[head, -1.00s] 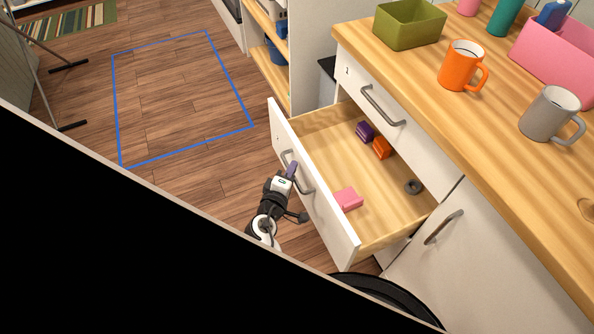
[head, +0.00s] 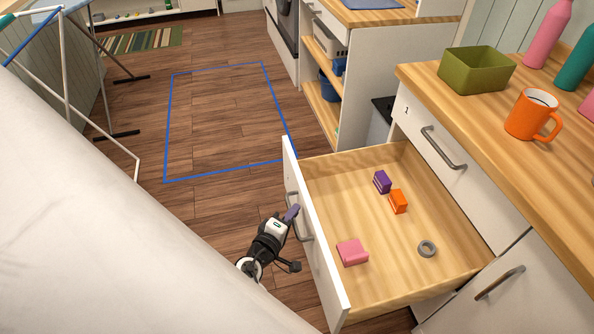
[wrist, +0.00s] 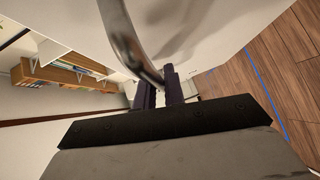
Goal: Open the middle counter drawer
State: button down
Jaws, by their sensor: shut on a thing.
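The middle counter drawer (head: 318,255) is pulled far out below the drawer marked 1 (head: 425,130), and its inside is in plain view. My gripper (head: 292,213) is at the drawer's front face, shut on the grey bar handle (head: 306,226). In the wrist view the handle (wrist: 138,52) runs down to the fingers of my gripper (wrist: 160,90). Inside the drawer lie a purple block (head: 382,182), an orange block (head: 398,201), a pink block (head: 352,252) and a grey ring (head: 427,249).
The wooden counter (head: 460,115) bears a green bin (head: 476,72), an orange mug (head: 533,115) and bottles. A cupboard door (head: 520,300) is shut below. A drying rack (head: 75,90) stands at the left. The floor inside the blue outline (head: 225,120) is clear.

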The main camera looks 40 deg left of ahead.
jog(key=shift+a, duration=0.1)
jog(key=c, duration=1.5)
grip_release()
jog(key=shift+r, duration=0.1)
